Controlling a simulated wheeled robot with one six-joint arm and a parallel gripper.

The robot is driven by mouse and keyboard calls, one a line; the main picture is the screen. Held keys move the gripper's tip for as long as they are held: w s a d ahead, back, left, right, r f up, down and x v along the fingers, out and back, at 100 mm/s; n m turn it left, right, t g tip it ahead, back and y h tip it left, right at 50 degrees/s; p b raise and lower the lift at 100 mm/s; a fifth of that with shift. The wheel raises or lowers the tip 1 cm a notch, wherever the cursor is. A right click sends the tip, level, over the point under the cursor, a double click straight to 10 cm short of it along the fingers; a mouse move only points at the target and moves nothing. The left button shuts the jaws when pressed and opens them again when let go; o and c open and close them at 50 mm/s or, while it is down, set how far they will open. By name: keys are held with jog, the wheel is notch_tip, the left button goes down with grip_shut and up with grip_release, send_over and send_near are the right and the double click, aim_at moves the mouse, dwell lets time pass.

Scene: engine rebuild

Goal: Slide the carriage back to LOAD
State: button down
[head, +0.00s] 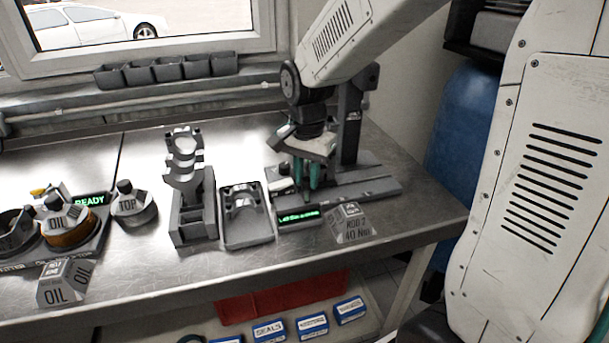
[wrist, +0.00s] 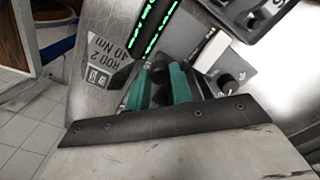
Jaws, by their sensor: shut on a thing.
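The station with the carriage is at the right of the bench in the head view. It has a dark base with a rail (head: 368,187) and an upright column (head: 349,135). My gripper (head: 306,184) points down over the left part of this base. Its teal fingers also show in the wrist view (wrist: 162,74), closed on a dark part of the carriage (wrist: 161,92). Most of the carriage is hidden by the fingers and the wrist. I cannot read a LOAD mark. A green-lit display (head: 298,215) is at the front of the base; its text is too small to read.
A "ROD 2 40 Nm" sign block (head: 351,223) stands in front of the base. A grey tray (head: 246,228) and a stand with rod parts (head: 194,215) are to its left. A black knob (wrist: 226,81) is close beside the fingers. Bare bench lies in front.

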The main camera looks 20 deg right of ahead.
jog(key=shift+a, duration=0.2)
jog(key=c, duration=1.2)
grip_release()
jog(key=shift+a, duration=0.2)
jog(key=shift+d, duration=0.1)
jog(key=shift+w+d+r, duration=0.1)
jog(key=shift+r, duration=0.05)
notch_tip(320, 180, up, 8)
jog(key=shift+f, duration=0.2)
